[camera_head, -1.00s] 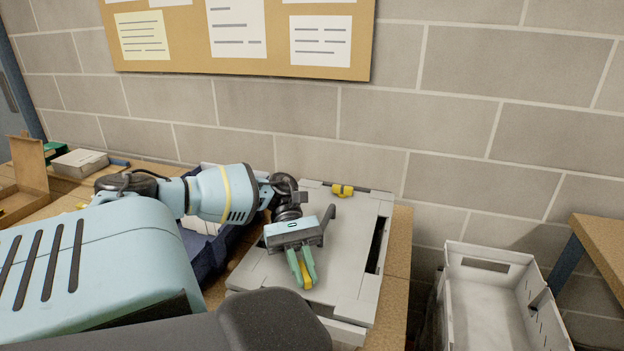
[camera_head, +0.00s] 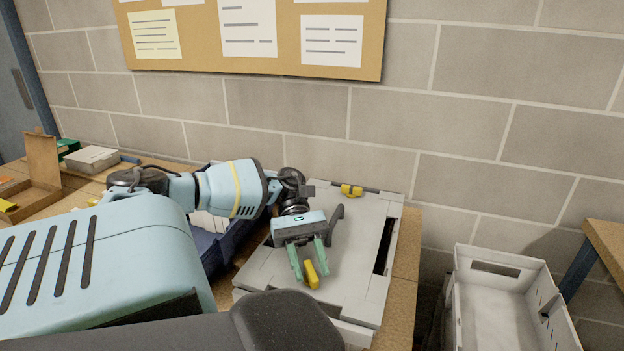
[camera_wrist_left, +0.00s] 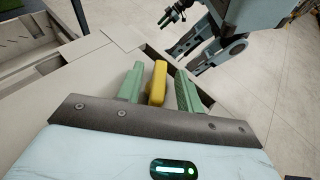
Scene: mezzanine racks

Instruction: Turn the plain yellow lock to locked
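A plain yellow lock (camera_head: 311,274) sits on top of the grey case (camera_head: 352,272) on the bench. It also shows in the left wrist view (camera_wrist_left: 157,82), upright between two green fingers. My left gripper (camera_head: 309,262) is open above the case, with one finger on each side of the yellow lock. In the left wrist view the lock stands nearer the left finger, with a clear gap to the right finger. A second yellow piece (camera_head: 351,190) is at the far edge of the case. My right gripper is not seen in the head view; an arm with a dark gripper (camera_wrist_left: 168,16) shows at the top of the left wrist view.
A white crate (camera_head: 500,262) stands on the right, below bench height. A dark blue bin (camera_head: 222,245) is left of the case, partly behind my left arm. An open cardboard box (camera_head: 42,165) and a small carton (camera_head: 92,158) are at far left. A brick wall is behind.

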